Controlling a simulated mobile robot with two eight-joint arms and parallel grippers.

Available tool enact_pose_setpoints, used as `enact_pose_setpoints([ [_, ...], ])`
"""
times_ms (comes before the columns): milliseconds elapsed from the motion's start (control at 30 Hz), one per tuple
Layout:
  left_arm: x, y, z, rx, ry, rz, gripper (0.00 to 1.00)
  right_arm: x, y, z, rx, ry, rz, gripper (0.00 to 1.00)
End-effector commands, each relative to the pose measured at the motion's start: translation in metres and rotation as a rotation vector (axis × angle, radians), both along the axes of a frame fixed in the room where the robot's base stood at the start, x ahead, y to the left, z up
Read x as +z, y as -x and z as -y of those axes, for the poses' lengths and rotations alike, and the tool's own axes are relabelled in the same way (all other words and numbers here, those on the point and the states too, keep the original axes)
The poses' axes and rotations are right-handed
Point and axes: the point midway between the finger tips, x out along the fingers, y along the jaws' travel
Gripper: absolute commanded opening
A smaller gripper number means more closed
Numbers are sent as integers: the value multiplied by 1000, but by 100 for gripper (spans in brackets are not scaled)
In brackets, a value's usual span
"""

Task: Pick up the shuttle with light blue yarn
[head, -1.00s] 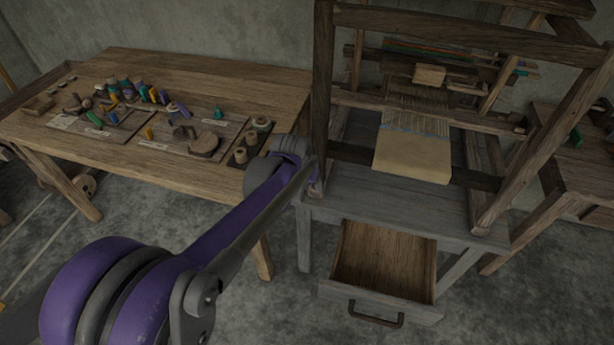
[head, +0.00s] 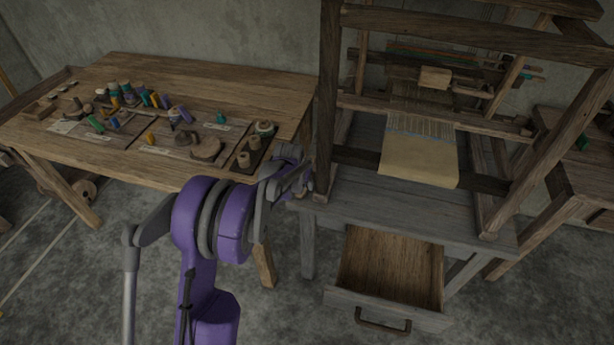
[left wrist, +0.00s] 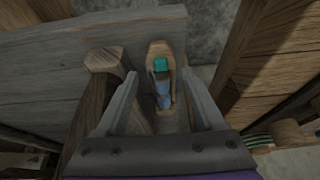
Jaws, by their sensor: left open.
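In the left wrist view, the wooden shuttle (left wrist: 152,48) lies on the loom's grey surface, near its edge. It carries light blue yarn (left wrist: 164,97) and a teal part (left wrist: 160,64). My left gripper (left wrist: 160,75) is open, with one finger on each side of the shuttle. Gaps show between the fingers and the shuttle, and its near end is partly hidden. In the head view my left gripper (head: 300,188) is at the loom's front left post; its fingers and the shuttle cannot be made out there. My right gripper is not in view.
A dark wooden post (left wrist: 103,62) stands close beside the left finger in the wrist view. The loom (head: 326,110) has an open, empty drawer (head: 392,265) below. The table (head: 215,82) at left holds several spools and tools. Another table (head: 585,165) stands at right.

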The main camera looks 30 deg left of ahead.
Motion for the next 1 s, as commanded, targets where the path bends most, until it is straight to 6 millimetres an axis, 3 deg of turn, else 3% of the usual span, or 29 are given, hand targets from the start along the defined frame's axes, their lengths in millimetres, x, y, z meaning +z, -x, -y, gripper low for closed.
enact_pose_setpoints([
  [200, -26, -11, -4, 0, 0, 0, 70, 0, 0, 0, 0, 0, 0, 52],
  [467, -29, -12, -4, 0, 0, 0, 70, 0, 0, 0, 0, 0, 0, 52],
  [867, -28, -12, -4, 0, 0, 0, 2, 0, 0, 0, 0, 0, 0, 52],
  [1000, -28, -12, -4, 0, 0, 0, 0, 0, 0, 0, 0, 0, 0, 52],
])
